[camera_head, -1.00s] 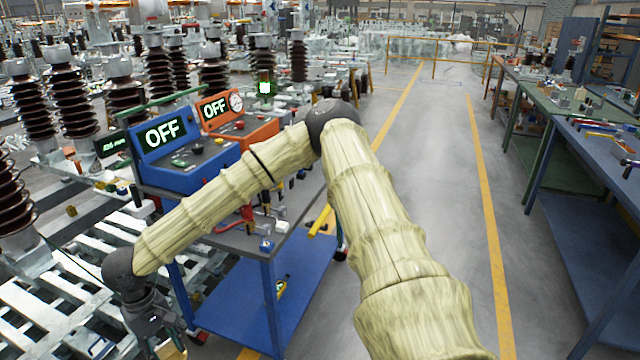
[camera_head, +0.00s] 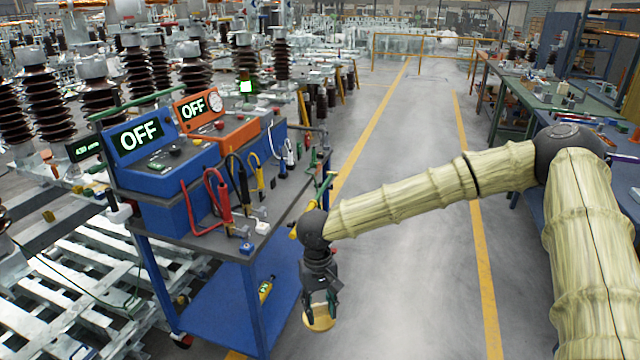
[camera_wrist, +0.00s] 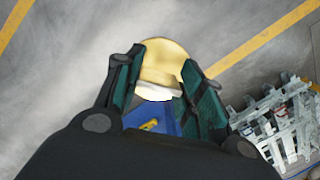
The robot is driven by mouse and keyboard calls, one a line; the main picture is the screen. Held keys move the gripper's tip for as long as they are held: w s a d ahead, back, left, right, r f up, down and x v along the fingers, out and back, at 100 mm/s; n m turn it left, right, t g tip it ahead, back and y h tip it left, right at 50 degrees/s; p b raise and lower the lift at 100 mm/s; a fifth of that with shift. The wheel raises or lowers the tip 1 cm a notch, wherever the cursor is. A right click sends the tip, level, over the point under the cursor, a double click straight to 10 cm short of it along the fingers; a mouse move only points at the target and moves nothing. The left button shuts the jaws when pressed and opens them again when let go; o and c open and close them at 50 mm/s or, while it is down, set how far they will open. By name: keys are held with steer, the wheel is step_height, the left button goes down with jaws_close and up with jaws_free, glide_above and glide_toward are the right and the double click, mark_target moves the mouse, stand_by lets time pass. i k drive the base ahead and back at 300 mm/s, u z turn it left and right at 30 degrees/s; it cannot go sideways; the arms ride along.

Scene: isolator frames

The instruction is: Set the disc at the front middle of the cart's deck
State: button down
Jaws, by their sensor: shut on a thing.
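My gripper (camera_head: 322,300) is shut on the disc (camera_head: 319,319), a round yellow-tan piece held below the fingers. In the wrist view the disc (camera_wrist: 165,60) sits between the two dark green finger pads, with a white part at its lower edge. The cart (camera_head: 258,312) is blue with a dark grey deck (camera_head: 196,247) on top. My gripper hangs beside the cart's right side, over the aisle floor, with the disc below deck height and apart from the deck.
On the deck stand a blue instrument (camera_head: 160,155) and an orange instrument (camera_head: 215,120), both showing OFF. Red, black, yellow and white clamps with leads (camera_head: 225,205) line the deck's right part. Metal pallets (camera_head: 70,285) lie to the left. The aisle (camera_head: 425,250) is clear.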

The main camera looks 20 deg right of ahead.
mark_target(287, 191)
steer(key=z, duration=0.05)
steer(key=i, duration=0.85)
